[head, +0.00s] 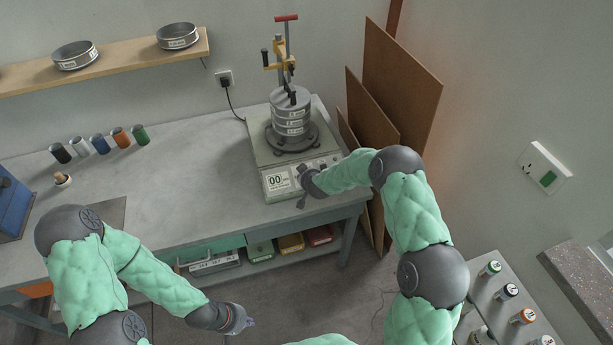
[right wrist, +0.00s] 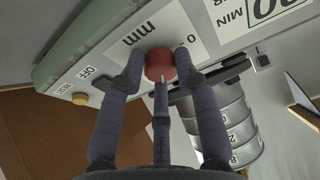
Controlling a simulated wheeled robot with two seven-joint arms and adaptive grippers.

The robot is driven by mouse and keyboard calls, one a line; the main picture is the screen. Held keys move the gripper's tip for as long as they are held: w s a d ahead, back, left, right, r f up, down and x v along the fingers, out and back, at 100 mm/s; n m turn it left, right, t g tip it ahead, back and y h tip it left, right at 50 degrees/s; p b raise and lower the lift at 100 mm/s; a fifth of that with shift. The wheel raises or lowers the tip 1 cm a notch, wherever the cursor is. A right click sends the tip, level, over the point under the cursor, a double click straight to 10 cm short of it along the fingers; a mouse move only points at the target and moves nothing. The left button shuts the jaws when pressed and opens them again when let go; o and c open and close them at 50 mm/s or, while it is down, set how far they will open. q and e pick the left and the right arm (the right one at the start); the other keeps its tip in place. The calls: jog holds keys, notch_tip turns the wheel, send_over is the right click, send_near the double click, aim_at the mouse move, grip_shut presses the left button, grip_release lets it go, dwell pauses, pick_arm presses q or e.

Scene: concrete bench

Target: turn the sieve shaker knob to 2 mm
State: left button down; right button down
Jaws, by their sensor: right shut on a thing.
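The sieve shaker (head: 258,155) stands at the right end of the bench with a stack of sieves (head: 290,115) clamped on it. The right wrist view shows its front panel upside down, with a red round knob (right wrist: 160,64) beside the printed "mm" and a "0". My right gripper (right wrist: 160,66) has one finger on each side of the knob and is shut on it. The knob's pointer and most of its scale are hidden, so its setting cannot be read. In the head view, my right gripper (head: 302,198) is at the panel's front. My left gripper (head: 248,322) hangs low before the bench; its jaws are too small to judge.
A display (head: 278,182) reading 00 and a yellow button (right wrist: 80,99) by "OFF" are on the panel. Brown boards (head: 400,75) lean behind the bench's right end. Several coloured canisters (head: 99,144) stand at the back left. The bench middle is clear.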

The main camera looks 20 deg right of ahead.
jog(key=shift+a+r, duration=0.15)
jog(key=c, duration=1.2)
grip_release()
jog(key=shift+w, duration=0.1)
jog(key=shift+o, duration=1.3)
jog(key=shift+a, duration=0.1)
jog(key=shift+s+r, duration=0.1)
jog(key=shift+s, duration=0.1)
jog(key=v, duration=1.1)
jog(key=shift+s+r, duration=0.15)
